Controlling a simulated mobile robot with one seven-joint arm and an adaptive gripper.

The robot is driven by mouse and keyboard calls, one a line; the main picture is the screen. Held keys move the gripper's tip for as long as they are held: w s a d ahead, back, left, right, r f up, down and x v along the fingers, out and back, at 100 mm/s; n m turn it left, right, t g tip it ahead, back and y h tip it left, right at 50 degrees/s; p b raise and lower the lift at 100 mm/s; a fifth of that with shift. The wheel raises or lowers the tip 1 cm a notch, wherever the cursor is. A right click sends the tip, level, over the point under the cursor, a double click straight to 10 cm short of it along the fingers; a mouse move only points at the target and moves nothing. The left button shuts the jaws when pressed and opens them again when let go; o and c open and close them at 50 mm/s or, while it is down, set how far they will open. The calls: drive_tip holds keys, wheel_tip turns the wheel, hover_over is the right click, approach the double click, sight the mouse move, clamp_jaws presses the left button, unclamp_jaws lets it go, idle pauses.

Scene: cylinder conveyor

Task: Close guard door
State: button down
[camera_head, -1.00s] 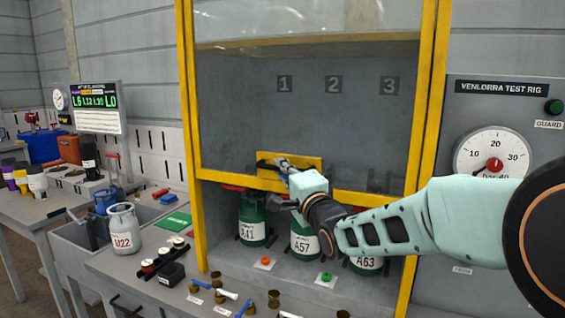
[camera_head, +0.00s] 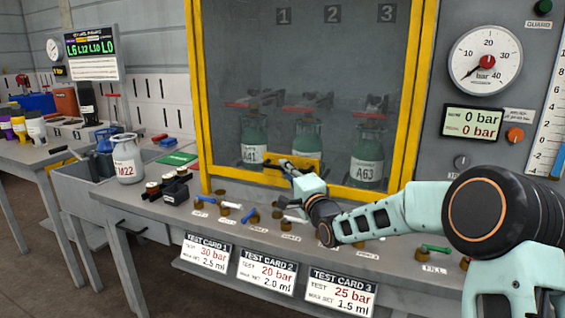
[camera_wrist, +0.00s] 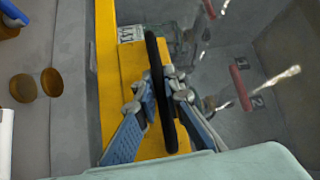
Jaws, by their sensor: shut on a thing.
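The guard door (camera_head: 318,60) is a clear sliding panel in a yellow frame. Its yellow bottom rail is now low, close to the bench top. A yellow plate with a black bar handle (camera_wrist: 160,90) sits on that rail. My gripper (camera_head: 287,166) is shut on the black handle; the wrist view shows its two fingers (camera_wrist: 158,97) on either side of the bar. Behind the panel stand green cylinders: A41 (camera_head: 253,140), one in the middle (camera_head: 303,130) with its label hidden by my gripper and the plate, and A63 (camera_head: 368,158).
A gauge (camera_head: 485,60) and a pressure display (camera_head: 473,122) are at the right. Test cards (camera_head: 267,270) hang from the bench front. Cylinder M22 (camera_head: 127,160) stands at the left.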

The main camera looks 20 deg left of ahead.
sight(286, 185)
wheel_tip(286, 185, down, 5)
drive_tip(key=shift+f+b, duration=0.1)
drive_tip(key=shift+b, duration=0.9)
drive_tip(key=shift+s, duration=0.1)
drive_tip(key=c, duration=2)
unclamp_jaws()
drive_tip(key=shift+f, duration=0.1)
drive_tip(key=shift+d, duration=0.1)
drive_tip(key=v, duration=1.1)
drive_tip(key=shift+s+d, duration=0.25)
drive_tip(key=shift+s, duration=0.1)
